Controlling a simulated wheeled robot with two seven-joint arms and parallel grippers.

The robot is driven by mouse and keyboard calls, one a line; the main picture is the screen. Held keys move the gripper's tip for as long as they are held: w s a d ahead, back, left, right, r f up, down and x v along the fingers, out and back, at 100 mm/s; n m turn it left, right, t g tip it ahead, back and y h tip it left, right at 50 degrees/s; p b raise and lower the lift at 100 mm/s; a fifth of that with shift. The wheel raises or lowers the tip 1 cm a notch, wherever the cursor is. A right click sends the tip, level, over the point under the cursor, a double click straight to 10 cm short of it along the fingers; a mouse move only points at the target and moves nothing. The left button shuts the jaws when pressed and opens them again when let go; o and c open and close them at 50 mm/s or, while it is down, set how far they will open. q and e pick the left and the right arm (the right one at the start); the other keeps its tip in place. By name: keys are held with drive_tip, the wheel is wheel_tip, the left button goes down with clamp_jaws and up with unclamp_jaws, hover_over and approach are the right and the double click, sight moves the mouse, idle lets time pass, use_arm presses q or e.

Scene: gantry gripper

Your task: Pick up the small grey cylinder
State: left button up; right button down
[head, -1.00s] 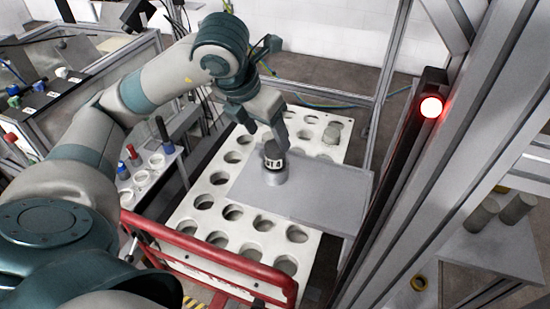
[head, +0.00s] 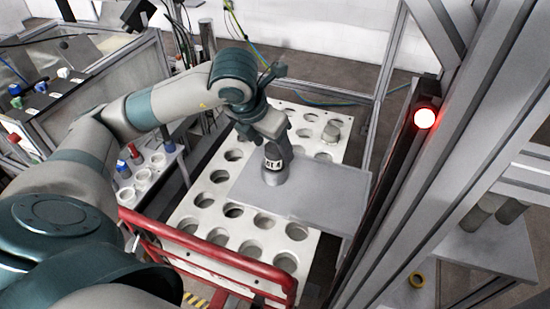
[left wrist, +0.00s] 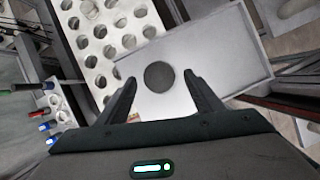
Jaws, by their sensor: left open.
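The small grey cylinder (head: 275,177) stands upright on a flat grey plate (head: 325,200). It has a dark upper part and a white lettered band. My left gripper (head: 272,140) is just above it, pointing down, and overlaps its top in the head view. In the left wrist view, the cylinder's dark round top (left wrist: 159,76) lies between and slightly beyond the two open fingertips (left wrist: 160,80), with a gap on each side. I cannot tell the exact height gap. My right gripper is not in view.
A white tray with round holes (head: 207,200) lies under and around the plate. Another grey cylinder (head: 331,131) stands at its far right. A red rail (head: 215,255) runs along the near side. Metal frame posts (head: 480,130) rise at the right.

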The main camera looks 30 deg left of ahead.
sight(273, 148)
use_arm(q)
drive_tip(key=shift+w+f+p, duration=0.15)
drive_tip(key=shift+f+p, duration=0.15)
drive_tip(key=shift+f, duration=0.05)
drive_tip(key=shift+p+x, duration=0.4)
drive_tip(key=shift+x, duration=0.6)
drive_tip(key=shift+w+f, duration=0.2)
drive_tip(key=shift+f, duration=0.3)
drive_tip(key=c, duration=1.5)
drive_tip(key=shift+r, duration=0.2)
